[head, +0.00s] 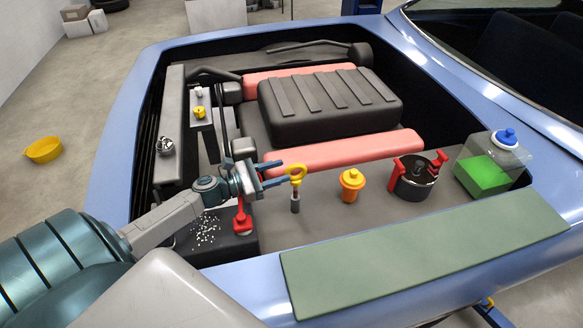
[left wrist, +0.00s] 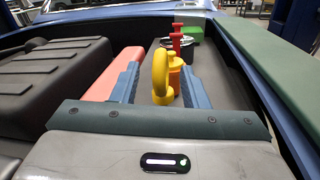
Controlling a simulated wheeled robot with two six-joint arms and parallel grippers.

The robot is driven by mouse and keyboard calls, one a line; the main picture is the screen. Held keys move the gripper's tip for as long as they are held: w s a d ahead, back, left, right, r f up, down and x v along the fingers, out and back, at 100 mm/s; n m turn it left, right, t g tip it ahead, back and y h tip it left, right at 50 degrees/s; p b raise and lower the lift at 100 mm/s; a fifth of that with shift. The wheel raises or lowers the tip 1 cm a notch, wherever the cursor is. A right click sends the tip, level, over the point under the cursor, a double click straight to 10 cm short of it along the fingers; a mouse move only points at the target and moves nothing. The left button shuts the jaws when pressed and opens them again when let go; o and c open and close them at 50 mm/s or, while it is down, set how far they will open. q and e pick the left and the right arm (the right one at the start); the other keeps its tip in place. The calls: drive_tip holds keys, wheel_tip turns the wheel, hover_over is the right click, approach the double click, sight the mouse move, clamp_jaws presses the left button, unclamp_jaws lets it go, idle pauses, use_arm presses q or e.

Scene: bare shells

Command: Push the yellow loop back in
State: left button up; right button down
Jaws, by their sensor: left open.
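The yellow loop (head: 295,171) is the handle of a dipstick, upright above a short grey tube (head: 295,205). A stretch of stem shows between the loop and the tube. My left gripper (head: 281,173) is open and comes at the loop from the left, its fingers pointing right. In the left wrist view, the yellow loop (left wrist: 160,72) stands between the two blue-grey fingers of my left gripper (left wrist: 160,80), with gaps on both sides. The loop's lower stem and the tube are hidden there. My right gripper is not in view.
An orange cap (head: 351,185), a black reservoir with red clips (head: 415,180) and a green-fluid tank (head: 490,165) stand to the right. A battery (head: 215,238) with a red clamp (head: 242,218) lies under my left arm. A green mat (head: 425,255) covers the front fender.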

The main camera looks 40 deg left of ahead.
sight(288, 169)
use_arm(q)
drive_tip(key=x, duration=0.1)
drive_tip(key=p+x, duration=0.1)
drive_tip(key=x, duration=0.1)
drive_tip(key=shift+w+d+r, duration=0.2)
drive_tip(key=shift+w, duration=0.05)
drive_tip(key=shift+w+d+p, duration=0.2)
drive_tip(key=shift+w+p, duration=0.05)
drive_tip(key=shift+p, duration=0.05)
drive_tip(key=shift+w+d+f, duration=0.15)
drive_tip(key=shift+w+f, duration=0.05)
drive_tip(key=shift+w, duration=0.05)
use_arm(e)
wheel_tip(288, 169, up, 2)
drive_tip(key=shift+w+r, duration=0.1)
use_arm(q)
drive_tip(key=shift+c, duration=0.2)
